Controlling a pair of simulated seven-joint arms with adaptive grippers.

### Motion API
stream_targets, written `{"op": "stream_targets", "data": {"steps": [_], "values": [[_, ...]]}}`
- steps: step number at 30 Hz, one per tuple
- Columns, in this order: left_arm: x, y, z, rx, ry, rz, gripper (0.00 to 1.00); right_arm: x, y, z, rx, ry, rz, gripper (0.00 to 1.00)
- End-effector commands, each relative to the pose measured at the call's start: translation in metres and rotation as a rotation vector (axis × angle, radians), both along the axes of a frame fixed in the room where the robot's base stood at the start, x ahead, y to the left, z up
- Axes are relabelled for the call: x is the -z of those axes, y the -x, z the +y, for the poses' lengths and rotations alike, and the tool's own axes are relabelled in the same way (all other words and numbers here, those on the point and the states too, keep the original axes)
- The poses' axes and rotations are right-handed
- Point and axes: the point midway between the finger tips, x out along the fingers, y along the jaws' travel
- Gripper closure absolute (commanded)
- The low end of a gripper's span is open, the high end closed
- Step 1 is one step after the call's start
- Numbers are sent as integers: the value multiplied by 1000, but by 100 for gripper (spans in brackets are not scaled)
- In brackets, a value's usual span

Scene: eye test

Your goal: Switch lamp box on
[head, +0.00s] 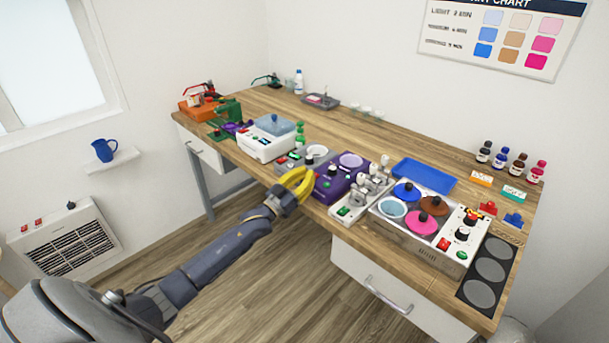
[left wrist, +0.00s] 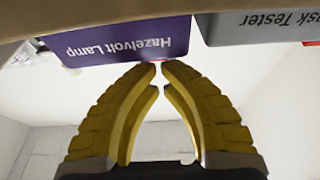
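The purple lamp box (head: 331,189) stands near the front edge of the bench, with a pale lilac disc (head: 351,160) on top and a green button (head: 327,184) near its front. In the left wrist view the lamp box (left wrist: 120,42) appears upside down, lettered "Hazelvolt Lamp". My left gripper (head: 312,176) is at the front left of the box, its yellow fingers drawn together. In the left wrist view the fingertips (left wrist: 159,66) nearly meet just at the box's edge, with a small red spot between them. I cannot tell whether they touch it. My right gripper is not in view.
A grey tester box (head: 290,164) stands close on the left of the lamp box. A white switch unit (head: 346,212) and a cooker-like box with coloured lids (head: 412,238) stand on the right. A blue tray (head: 425,176) lies behind.

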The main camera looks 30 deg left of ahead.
Motion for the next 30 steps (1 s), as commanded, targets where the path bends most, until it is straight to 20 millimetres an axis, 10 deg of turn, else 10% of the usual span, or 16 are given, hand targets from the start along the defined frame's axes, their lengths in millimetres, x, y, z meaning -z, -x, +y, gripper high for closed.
{"op": "stream_targets", "data": {"steps": [8, 30], "values": [[-38, 0, -6, 11, -2, -7, 100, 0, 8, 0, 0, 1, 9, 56], [4, 84, 17, 11, 0, -2, 100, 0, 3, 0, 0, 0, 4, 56]]}}
